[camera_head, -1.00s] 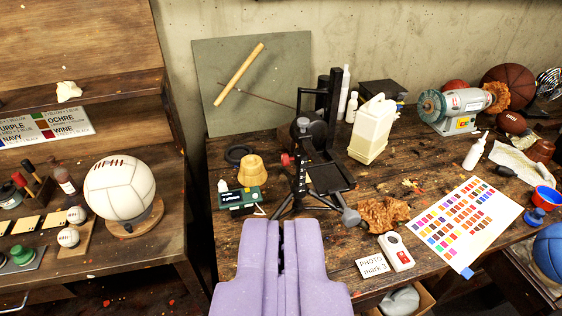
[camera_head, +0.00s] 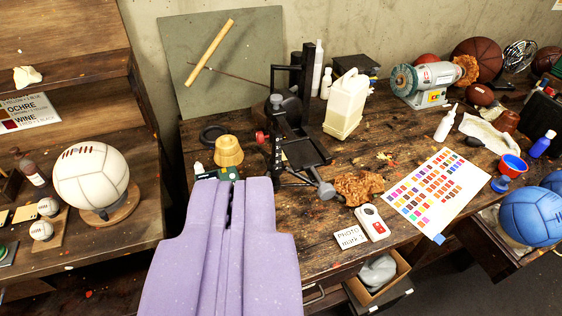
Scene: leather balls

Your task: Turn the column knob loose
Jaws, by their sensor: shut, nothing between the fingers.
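A red knob (camera_head: 261,137) shows at the left of the tripod's upper column. I cannot tell for sure whether this is the column knob. My lilac gripper (camera_head: 231,184) is shut and empty. In the picture its tips lie below and left of the tripod and the red knob, apart from both.
A tan tub (camera_head: 228,151) and a black ring (camera_head: 213,134) are left of the tripod. A crumpled brown leather piece (camera_head: 358,188), a white device (camera_head: 371,222) and a colour chart (camera_head: 437,192) lie to the right. A white jug (camera_head: 345,105) stands behind.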

